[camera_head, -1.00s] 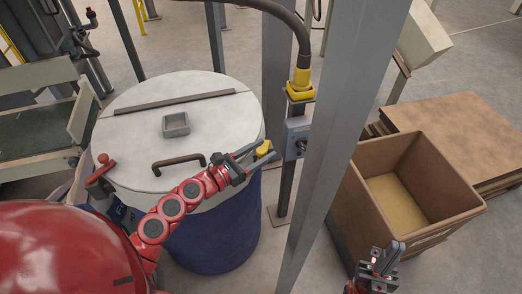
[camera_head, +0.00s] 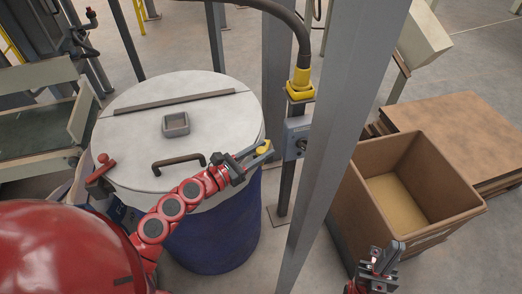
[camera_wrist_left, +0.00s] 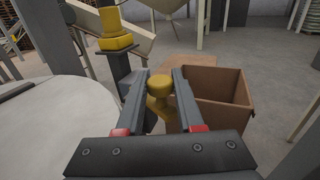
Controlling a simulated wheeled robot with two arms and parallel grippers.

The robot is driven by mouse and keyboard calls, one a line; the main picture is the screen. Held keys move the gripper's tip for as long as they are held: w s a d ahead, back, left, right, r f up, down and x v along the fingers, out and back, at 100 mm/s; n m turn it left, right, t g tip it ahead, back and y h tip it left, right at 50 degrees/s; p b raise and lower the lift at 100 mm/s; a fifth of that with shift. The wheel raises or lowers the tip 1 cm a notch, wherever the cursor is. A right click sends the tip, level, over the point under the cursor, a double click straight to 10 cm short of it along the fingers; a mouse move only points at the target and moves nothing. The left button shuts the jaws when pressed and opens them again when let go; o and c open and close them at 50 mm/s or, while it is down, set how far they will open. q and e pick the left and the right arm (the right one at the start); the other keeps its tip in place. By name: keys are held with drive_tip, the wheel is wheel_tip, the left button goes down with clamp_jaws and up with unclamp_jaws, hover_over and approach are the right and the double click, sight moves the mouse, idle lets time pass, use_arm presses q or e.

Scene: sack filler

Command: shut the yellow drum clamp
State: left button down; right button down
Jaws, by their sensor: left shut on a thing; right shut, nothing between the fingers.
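The yellow drum clamp (camera_head: 263,150) sits at the right rim of the blue drum (camera_head: 215,235), beside the pale lid (camera_head: 215,115). My left gripper (camera_head: 259,152) reaches over the lid and is shut on the clamp. In the left wrist view the yellow clamp (camera_wrist_left: 160,88), with its rounded top, stands between the two fingers (camera_wrist_left: 158,98). The fingers and glare of the rim hide how the clamp meets the drum. My right gripper (camera_head: 386,258) is shut and empty at the bottom right, well away from the drum.
A grey post (camera_head: 345,130) stands just right of the drum. A grey switch box (camera_head: 296,138) is mounted near the clamp. An open cardboard box (camera_head: 375,210) is at the right.

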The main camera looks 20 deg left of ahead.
idle(0.6)
use_arm(q)
drive_tip(key=b, duration=0.2)
drive_tip(key=m+g+h+b, duration=0.1)
drive_tip(key=b, duration=0.1)
drive_tip(key=shift+w+a+f+h, duration=0.1)
drive_tip(key=shift+a+f+h, duration=0.2)
drive_tip(key=shift+a, duration=0.1)
drive_tip(key=shift+r, duration=0.2)
drive_tip(key=shift+r+m, duration=0.2)
drive_tip(key=shift+m, duration=0.1)
drive_tip(key=c, duration=0.5)
unclamp_jaws()
drive_tip(key=shift+f, duration=0.1)
drive_tip(key=shift+b+v, duration=1.65)
drive_tip(key=shift+v, duration=7.15)
